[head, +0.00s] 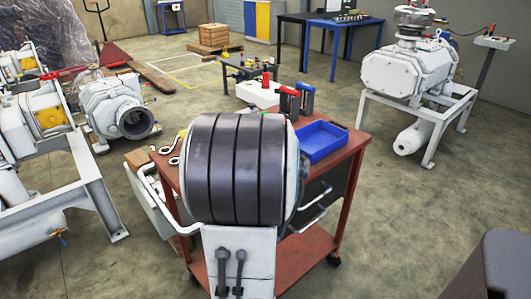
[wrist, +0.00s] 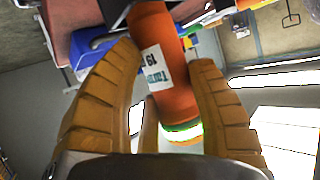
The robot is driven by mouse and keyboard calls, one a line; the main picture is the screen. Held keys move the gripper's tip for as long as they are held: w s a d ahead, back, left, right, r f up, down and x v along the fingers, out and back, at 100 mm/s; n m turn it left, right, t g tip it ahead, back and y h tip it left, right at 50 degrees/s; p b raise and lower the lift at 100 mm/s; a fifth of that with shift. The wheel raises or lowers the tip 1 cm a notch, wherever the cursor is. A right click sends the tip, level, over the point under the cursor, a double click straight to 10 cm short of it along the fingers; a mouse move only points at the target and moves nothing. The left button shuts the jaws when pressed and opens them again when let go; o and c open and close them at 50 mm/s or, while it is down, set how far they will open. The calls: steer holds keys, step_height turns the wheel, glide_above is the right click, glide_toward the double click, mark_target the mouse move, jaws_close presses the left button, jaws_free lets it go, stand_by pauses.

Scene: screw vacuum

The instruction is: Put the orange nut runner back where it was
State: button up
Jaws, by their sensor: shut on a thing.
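The orange nut runner (wrist: 170,85), a cylinder with a white label and a green-white band at its near end, is between the two tan fingers of my gripper (wrist: 165,58) in the wrist view. The fingers are shut on it. Its far end meets a dark part at the top edge; I cannot tell whether that belongs to the tool. In the head view my own arm covers the gripper and the runner. The red cart (head: 341,190) stands behind the arm, its top partly hidden. It also shows in the wrist view (wrist: 75,18).
The cart top bears a blue bin (head: 322,141), upright dark tools with red parts (head: 289,101) and wrenches (head: 171,150). A white pump (head: 410,68) on a frame stands right, other pumps (head: 112,105) left. Open floor lies right of the cart.

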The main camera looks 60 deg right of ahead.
steer(key=shift+f, duration=0.2)
steer(key=o, duration=0.9)
steer(key=shift+f, duration=0.2)
steer(key=o, duration=0.4)
steer(key=shift+r, duration=0.15)
steer(key=shift+c, duration=0.2)
steer(key=shift+r, duration=0.1)
